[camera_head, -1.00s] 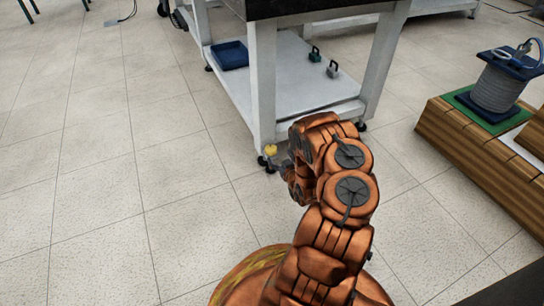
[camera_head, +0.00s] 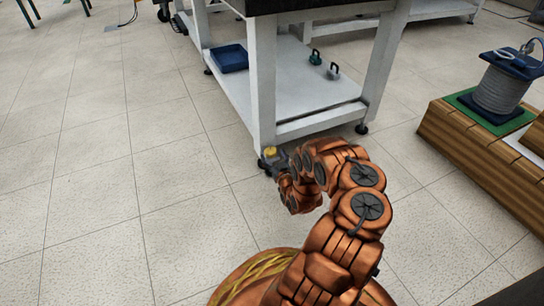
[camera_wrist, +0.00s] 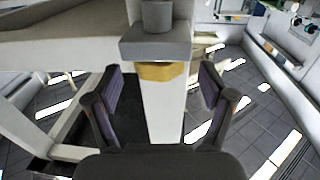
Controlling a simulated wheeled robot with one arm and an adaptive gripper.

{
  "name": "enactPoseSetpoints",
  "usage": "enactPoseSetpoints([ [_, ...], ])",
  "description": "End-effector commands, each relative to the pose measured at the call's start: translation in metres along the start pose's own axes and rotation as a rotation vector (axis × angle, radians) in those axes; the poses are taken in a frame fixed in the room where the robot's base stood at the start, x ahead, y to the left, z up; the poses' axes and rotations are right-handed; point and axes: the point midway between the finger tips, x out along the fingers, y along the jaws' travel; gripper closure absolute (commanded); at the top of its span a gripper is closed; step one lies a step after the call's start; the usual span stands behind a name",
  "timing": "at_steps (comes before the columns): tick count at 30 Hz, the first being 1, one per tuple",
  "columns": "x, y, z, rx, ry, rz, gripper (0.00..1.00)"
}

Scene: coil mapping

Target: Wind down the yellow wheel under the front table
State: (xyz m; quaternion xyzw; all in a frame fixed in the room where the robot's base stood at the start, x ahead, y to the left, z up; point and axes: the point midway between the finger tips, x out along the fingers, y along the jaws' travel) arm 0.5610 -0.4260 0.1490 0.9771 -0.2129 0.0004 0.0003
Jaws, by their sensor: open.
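The yellow wheel (camera_head: 270,151) is at the foot of the near leg of the white front table (camera_head: 262,90). In the wrist view the yellow wheel (camera_wrist: 155,72) shows as a band against a grey block, in front of the white leg. My gripper (camera_wrist: 160,97) is open, with one dark finger on each side of the picture. The wheel appears between the fingers, towards their far ends; I cannot tell if either finger touches it. In the head view my gripper (camera_head: 276,162) is small and partly hidden by my arm, right by the wheel.
The table's lower shelf (camera_head: 290,90) holds a blue tray (camera_head: 230,57) and two small handled items (camera_head: 315,57). A wooden platform (camera_head: 470,150) with a grey coil (camera_head: 499,90) stands to the right.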

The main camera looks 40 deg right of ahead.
Motion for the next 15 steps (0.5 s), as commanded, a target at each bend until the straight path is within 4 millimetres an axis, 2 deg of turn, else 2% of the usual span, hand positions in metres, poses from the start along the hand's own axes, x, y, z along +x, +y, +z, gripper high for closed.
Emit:
enactPoseSetpoints([
  [6,0.013,0.001,0.001,0.001,0.001,0.002,0.18],
  [15,0.016,0.001,0.0,0.001,-0.001,0.001,0.18],
])
